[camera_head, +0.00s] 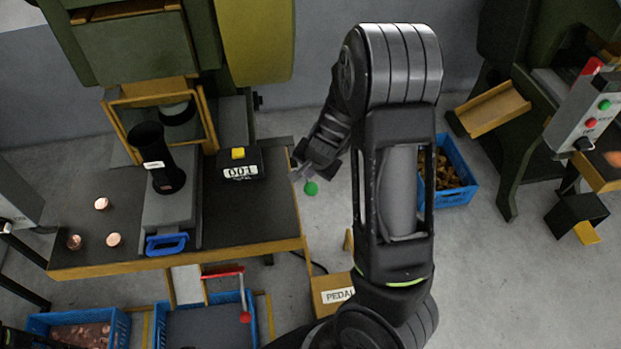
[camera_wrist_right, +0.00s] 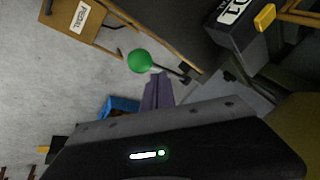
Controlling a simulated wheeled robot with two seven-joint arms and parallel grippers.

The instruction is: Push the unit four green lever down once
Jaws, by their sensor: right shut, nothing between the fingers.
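The green lever shows as a round green knob (camera_head: 311,188) at the right end of the dark press table in the head view. In the right wrist view the green knob (camera_wrist_right: 139,61) sits on a short dark rod that runs to the table side. My right gripper (camera_head: 311,174) is shut and empty, close beside the knob in the head view. In the wrist view its fingertips (camera_wrist_right: 158,75) lie beside the knob and over or near the rod; I cannot tell whether they touch.
A counter box marked 001 (camera_head: 239,165) stands on the table (camera_head: 255,215). A red-handled lever (camera_head: 222,274) is below the front edge. A pedal box (camera_head: 332,292) stands on the floor. A blue crate (camera_head: 456,190) with brass pieces is to the right.

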